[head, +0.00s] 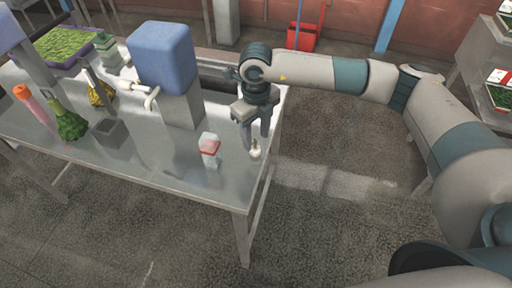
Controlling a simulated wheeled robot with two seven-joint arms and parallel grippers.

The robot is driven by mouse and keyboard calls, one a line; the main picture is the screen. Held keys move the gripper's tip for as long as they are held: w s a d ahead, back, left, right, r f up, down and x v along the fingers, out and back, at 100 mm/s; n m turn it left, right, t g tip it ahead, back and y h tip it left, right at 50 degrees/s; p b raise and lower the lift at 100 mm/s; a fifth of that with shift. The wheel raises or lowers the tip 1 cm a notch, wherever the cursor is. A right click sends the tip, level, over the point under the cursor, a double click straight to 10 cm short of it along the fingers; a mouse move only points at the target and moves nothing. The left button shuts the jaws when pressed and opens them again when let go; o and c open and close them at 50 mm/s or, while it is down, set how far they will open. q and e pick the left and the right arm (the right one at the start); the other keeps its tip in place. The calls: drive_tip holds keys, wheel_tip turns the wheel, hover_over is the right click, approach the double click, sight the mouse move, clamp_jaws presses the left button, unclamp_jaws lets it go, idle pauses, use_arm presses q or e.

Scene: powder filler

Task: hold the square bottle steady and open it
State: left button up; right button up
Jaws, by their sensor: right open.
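The square bottle (209,150) stands upright near the front right of the metal table. It is pale with a red band around its middle. My right gripper (256,139) points down to the right of the bottle, near the table's right edge. Its two fingers are apart and do not touch the bottle. A small white bulb-shaped item (255,150) sits just below the fingers; I cannot tell whether they touch it. My left gripper is not in view.
A blue-topped machine (163,58) with a white spout stands behind the bottle. A grey box (109,132), green vegetables (70,123) and an orange-capped pink bottle (34,105) are at left. The table front (165,165) left of the bottle is clear.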

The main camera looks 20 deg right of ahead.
sight(256, 149)
wheel_tip(256, 149, up, 6)
drive_tip(key=b, duration=0.2)
idle(0.8)
